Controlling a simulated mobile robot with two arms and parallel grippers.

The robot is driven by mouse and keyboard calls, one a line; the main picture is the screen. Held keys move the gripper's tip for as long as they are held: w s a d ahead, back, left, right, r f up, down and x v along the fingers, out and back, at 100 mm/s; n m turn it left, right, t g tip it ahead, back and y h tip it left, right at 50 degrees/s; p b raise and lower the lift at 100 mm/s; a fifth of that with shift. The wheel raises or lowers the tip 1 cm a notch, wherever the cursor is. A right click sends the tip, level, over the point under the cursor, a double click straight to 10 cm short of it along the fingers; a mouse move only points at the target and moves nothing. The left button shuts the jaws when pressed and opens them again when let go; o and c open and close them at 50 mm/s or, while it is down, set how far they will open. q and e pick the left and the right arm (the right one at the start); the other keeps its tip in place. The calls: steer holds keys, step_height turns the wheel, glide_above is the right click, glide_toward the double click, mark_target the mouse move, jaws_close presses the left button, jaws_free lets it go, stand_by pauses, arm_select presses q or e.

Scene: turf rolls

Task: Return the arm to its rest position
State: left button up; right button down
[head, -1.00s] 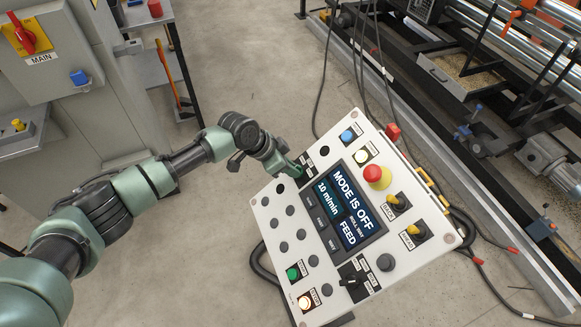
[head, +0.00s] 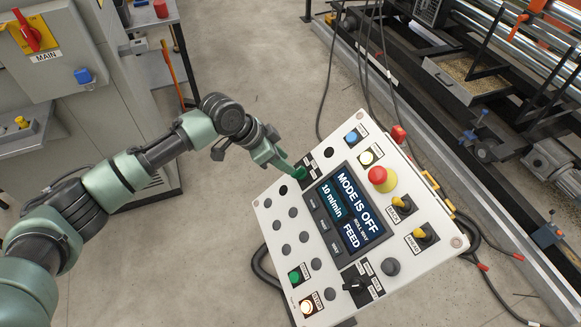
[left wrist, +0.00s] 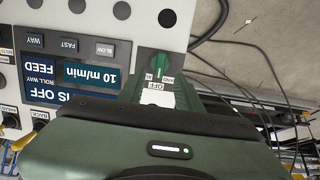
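The tilted white control panel (head: 268,203) stands at the centre right in the head view. Its screen (head: 343,212) reads "MODE IS OFF", "10 m/min" and "FEED". A green selector knob (head: 300,172) sits at the panel's upper left edge; it also shows in the left wrist view (left wrist: 160,62), by labels reading "OFF" and "AND". My left gripper (head: 284,164) is just off the knob, beside the panel edge. In the left wrist view its green fingers (left wrist: 160,88) are apart, with the label plate seen between them and nothing held. My right gripper is out of view.
A grey cabinet (head: 108,125) with a red main switch (head: 29,38) stands at the left, near my left arm. A roller machine (head: 490,75) fills the upper right. Cables (head: 330,80) hang behind the panel. Bare floor (head: 255,60) lies between cabinet and machine.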

arm_select(q)
steer(key=shift+s+a+r, duration=0.15)
steer(key=shift+a+r, duration=0.1)
steer(key=shift+r, duration=0.3)
